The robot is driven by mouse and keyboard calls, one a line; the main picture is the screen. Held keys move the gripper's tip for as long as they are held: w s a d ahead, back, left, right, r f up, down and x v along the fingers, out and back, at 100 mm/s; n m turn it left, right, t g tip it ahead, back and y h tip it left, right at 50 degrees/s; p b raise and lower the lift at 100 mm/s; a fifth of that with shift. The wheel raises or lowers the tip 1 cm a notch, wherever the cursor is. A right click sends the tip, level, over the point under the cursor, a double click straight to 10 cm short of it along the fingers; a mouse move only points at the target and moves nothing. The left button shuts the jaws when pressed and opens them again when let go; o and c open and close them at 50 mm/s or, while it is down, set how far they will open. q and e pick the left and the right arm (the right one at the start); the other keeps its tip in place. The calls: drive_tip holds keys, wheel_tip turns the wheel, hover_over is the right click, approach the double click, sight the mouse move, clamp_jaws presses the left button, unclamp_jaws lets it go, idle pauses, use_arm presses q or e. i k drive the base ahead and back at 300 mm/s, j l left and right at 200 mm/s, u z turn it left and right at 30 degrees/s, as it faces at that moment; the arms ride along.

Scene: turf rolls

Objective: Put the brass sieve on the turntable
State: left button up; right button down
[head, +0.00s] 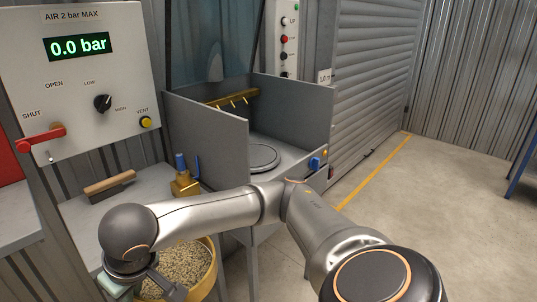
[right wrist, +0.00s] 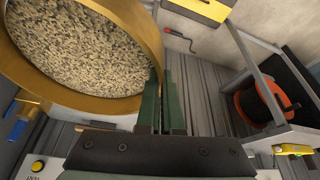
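The brass sieve (head: 207,281) is at the lower left of the head view, full of pale grit. It fills the upper left of the right wrist view (right wrist: 88,95). My right gripper (right wrist: 163,82) has its green fingers close together on either side of the sieve's rim, shut on it. In the head view my right arm partly hides the sieve. Whether the sieve touches the bench below cannot be told. The turntable (head: 262,157) is a grey disc inside the open-fronted grey booth, with nothing seen on it. My left gripper is not in view.
A brass fitting with blue handles (head: 185,184) and a wooden-handled tool (head: 109,187) are on the left bench. The booth's side walls (head: 205,138) flank the turntable. A gauge panel (head: 80,80) reads 0.0 bar. The floor (head: 440,210) at right is clear.

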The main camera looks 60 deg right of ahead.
sight(253, 156)
drive_tip(key=k+l+z, duration=0.1)
drive_tip(key=l, duration=0.25)
drive_tip(key=k+l+z, duration=0.1)
drive_tip(key=l, duration=0.25)
drive_tip(key=i+l+z, duration=0.1)
drive_tip(key=l, duration=0.3)
drive_tip(key=i+l+z, duration=0.1)
drive_tip(key=l, duration=0.25)
drive_tip(key=i+l+z, duration=0.15)
drive_tip(key=i, duration=0.3)
drive_tip(key=i+l+z, duration=0.2)
drive_tip(key=i, duration=0.25)
